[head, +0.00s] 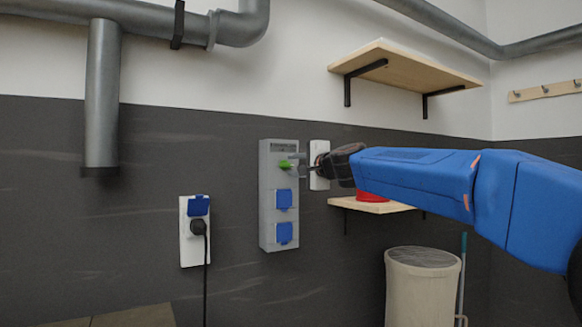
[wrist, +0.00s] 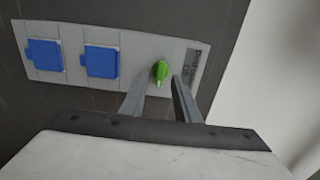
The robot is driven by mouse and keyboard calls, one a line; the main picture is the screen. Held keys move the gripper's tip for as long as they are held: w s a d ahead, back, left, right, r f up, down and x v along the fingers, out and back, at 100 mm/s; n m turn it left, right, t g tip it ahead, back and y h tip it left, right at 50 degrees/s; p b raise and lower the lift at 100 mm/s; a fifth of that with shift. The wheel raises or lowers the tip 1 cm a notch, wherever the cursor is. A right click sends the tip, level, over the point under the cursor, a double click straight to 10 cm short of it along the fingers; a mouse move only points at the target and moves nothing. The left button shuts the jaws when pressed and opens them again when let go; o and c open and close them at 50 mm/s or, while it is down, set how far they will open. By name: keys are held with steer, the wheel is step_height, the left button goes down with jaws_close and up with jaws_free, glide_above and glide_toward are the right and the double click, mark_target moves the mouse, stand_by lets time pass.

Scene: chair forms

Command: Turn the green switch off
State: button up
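The green switch (head: 286,165) is a small knob near the top of a tall grey panel (head: 265,210) on the dark wall. In the wrist view the green switch (wrist: 161,70) stands out from the panel (wrist: 128,75), just beyond the fingertips. My gripper (head: 300,162) reaches in from the right in front of the upper panel. In the wrist view my gripper (wrist: 162,85) is open, with a gap between its two grey fingers. The switch shows in that gap, nearer the left finger. I cannot tell whether a finger touches it.
Two blue socket covers (head: 284,199) sit below the switch. A white socket with a black plug (head: 198,227) is at left. A white wall plate (head: 320,150) is close right of the panel. A lower shelf (head: 385,206) and a bin (head: 422,290) stand under my arm.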

mark_target(286, 165)
steer(key=shift+x, duration=1.3)
jaws_close()
